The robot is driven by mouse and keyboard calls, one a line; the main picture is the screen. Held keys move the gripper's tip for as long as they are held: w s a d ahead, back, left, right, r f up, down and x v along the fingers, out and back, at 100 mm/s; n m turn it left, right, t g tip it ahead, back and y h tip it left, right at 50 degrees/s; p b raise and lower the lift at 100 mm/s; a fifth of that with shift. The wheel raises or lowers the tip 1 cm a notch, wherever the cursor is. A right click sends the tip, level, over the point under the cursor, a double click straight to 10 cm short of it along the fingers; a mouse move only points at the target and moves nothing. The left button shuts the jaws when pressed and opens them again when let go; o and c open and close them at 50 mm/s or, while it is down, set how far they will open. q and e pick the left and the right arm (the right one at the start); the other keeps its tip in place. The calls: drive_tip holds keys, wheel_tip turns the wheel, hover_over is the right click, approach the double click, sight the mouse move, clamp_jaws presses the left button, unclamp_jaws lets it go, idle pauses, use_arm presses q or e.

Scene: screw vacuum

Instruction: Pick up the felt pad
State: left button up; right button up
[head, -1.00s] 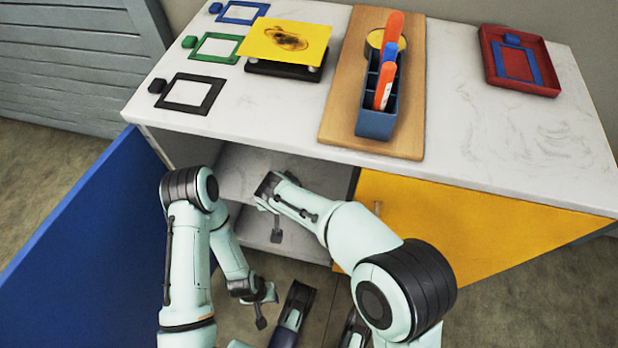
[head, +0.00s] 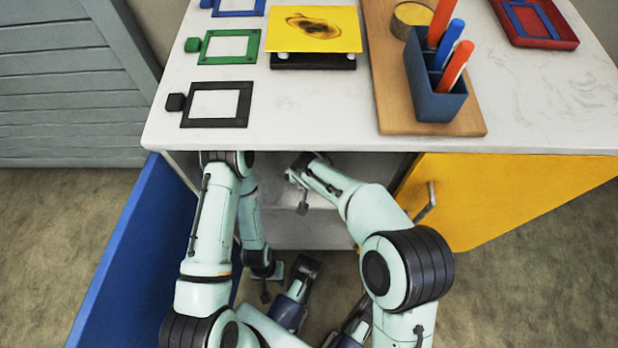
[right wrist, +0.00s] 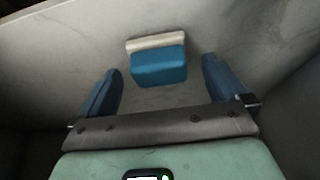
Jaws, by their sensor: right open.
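In the right wrist view, a blue block with a cream-white strip along its far edge (right wrist: 158,67), which looks like the felt pad, lies on a pale surface. My right gripper (right wrist: 161,68) is open and empty, with one dark blue finger toward each side of the pad and gaps on both sides. How far the pad lies beyond the fingertips is hard to judge. In the head view, my right arm reaches into the cabinet under the countertop; its fingers and the pad are hidden there. My left arm bends down in front of the cabinet; its fingers cannot be made out.
A blue door (head: 118,255) stands open at left; a yellow door (head: 500,195) is at right. On the white countertop (head: 300,120) are black (head: 216,122) and green (head: 250,47) frames, a yellow plate (head: 312,20), a blue pen holder (head: 437,105) on a wooden board, and a red tray (head: 562,40).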

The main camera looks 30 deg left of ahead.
drive_tip(key=shift+x, duration=0.85)
drive_tip(key=shift+r, duration=0.1)
drive_tip(key=c, duration=1.1)
use_arm(q)
drive_tip(key=shift+s+f, duration=0.15)
drive_tip(key=shift+s, duration=0.3)
use_arm(e)
drive_tip(key=shift+c, duration=0.2)
drive_tip(key=shift+r, duration=0.1)
drive_tip(key=shift+r, duration=0.6)
wheel_tip(320, 180, up, 3)
drive_tip(key=shift+f+p, duration=0.15)
drive_tip(key=shift+p, duration=0.65)
use_arm(q)
drive_tip(key=shift+w+r+b, duration=0.35)
drive_tip(key=shift+w+b, duration=0.1)
drive_tip(key=shift+w, duration=0.4)
use_arm(e)
drive_tip(key=s+d, duration=0.9)
drive_tip(key=s, duration=0.6)
drive_tip(key=shift+d+f, duration=0.2)
drive_tip(key=shift+f, duration=0.1)
